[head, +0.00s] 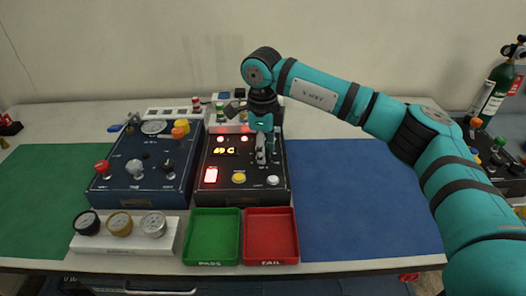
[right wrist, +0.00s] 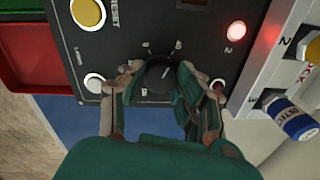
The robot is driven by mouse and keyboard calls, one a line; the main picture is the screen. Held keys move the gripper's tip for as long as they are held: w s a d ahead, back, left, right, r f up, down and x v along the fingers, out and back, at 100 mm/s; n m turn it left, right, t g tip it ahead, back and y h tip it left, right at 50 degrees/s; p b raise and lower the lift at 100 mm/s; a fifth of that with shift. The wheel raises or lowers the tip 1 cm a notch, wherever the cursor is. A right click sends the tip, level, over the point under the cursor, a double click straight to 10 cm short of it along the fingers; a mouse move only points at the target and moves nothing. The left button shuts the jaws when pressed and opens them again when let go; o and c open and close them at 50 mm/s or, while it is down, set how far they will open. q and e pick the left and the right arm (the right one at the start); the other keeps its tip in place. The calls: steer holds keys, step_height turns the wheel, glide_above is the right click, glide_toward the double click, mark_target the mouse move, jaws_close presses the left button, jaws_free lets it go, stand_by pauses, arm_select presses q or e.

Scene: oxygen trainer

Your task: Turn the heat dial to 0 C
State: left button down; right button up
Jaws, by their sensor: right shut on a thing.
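The heat dial (right wrist: 160,75) is a round black knob with a white pointer line on the dark control box (head: 213,198). In the right wrist view the two fingers of my right gripper (right wrist: 156,84) sit on either side of it, shut on it. In the head view the right gripper (head: 262,160) reaches down onto the right part of the box and hides the dial. The lit display (head: 225,151) on the box shows yellow characters that look like 69 C. My left gripper is not in view.
A blue box (head: 140,193) with knobs stands to the left. Green (head: 212,258) and red (head: 270,258) trays lie in front, beside a gauge stand (head: 100,243). A yellow button (head: 239,178) and white button (head: 273,181) are near the gripper. The blue mat (head: 360,210) is clear.

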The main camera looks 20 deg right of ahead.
steer(key=n+b, duration=0.1)
steer(key=n, duration=0.4)
steer(key=shift+n, duration=0.3)
steer(key=n, duration=0.5)
steer(key=shift+w+d+r+y, duration=0.1)
steer(key=shift+y, duration=0.2)
steer(key=o, duration=1.1)
steer(key=shift+o, duration=0.2)
step_height(320, 180, up, 12)
steer(key=shift+s, duration=0.3)
steer(key=shift+d, duration=0.1)
